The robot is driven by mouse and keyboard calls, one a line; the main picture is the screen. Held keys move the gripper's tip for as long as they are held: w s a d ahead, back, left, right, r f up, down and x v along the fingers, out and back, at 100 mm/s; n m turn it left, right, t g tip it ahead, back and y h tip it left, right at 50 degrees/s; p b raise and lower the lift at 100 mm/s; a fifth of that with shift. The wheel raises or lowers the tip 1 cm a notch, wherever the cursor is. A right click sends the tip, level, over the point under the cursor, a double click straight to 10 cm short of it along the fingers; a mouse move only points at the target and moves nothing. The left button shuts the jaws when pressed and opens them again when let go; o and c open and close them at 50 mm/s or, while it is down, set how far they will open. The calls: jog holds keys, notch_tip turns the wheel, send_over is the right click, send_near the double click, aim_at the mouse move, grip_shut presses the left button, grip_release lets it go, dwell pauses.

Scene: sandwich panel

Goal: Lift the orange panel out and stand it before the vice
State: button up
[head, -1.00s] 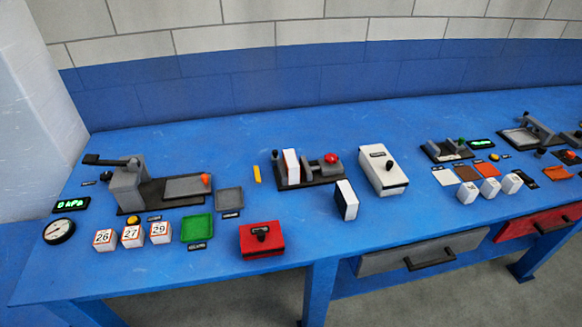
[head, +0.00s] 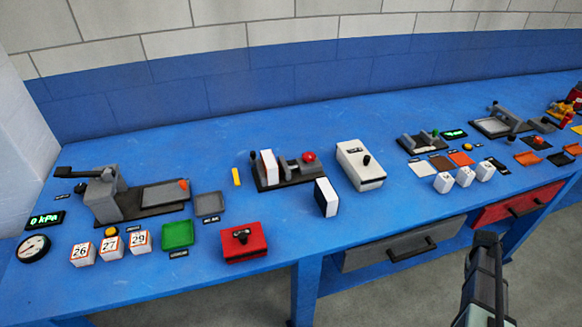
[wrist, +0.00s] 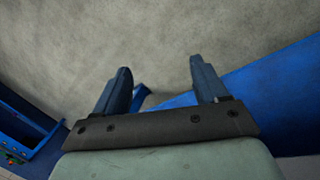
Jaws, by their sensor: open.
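A vice (head: 296,172) with a red knob stands on a dark base in the middle of the bench. A white panel with an orange layer along its edge (head: 269,167) stands upright between its jaws; this looks like the orange panel. A second white panel with a dark layer (head: 326,198) stands on the bench in front of the vice, to its right. My gripper (head: 487,240) is at the lower right, in front of the bench and far from the vice. In the wrist view my gripper (wrist: 158,80) is open and empty above the floor.
A red box (head: 243,244) stands front left of the vice, and a white box (head: 360,165) to its right. A yellow strip (head: 236,176) lies left of it. A grey drawer (head: 400,246) and a red drawer (head: 516,203) are below the bench top. Bare bench lies directly before the vice.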

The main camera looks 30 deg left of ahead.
jog(key=w+d+r+t+h, duration=0.15)
jog(key=w+d+r, duration=0.35)
jog(key=w+r, duration=0.5)
jog(key=w+d+r+t+h, duration=0.15)
jog(key=w+d+r, duration=0.35)
jog(key=w+r, duration=0.6)
jog(key=w+a+r+n+t+y, duration=0.1)
jog(key=w+a+r, duration=0.15)
jog(key=r, duration=0.35)
jog(key=w+a+r, duration=0.1)
jog(key=a+r, duration=0.2)
jog(key=r, duration=0.3)
jog(key=a+r+n+y, duration=0.1)
jog(key=a+r+y, duration=0.15)
jog(key=a, duration=2.05)
notch_tip(320, 180, up, 8)
jog(key=n+g+y, duration=0.4)
jog(key=n, duration=0.1)
send_over(269, 159)
jog(key=s+d, duration=0.1)
jog(key=f, duration=0.8)
jog(key=w+a+f, duration=0.1)
jog(key=f, duration=0.3)
jog(key=shift+w+f, duration=0.1)
jog(key=shift+f, duration=0.2)
jog(key=c, duration=1.1)
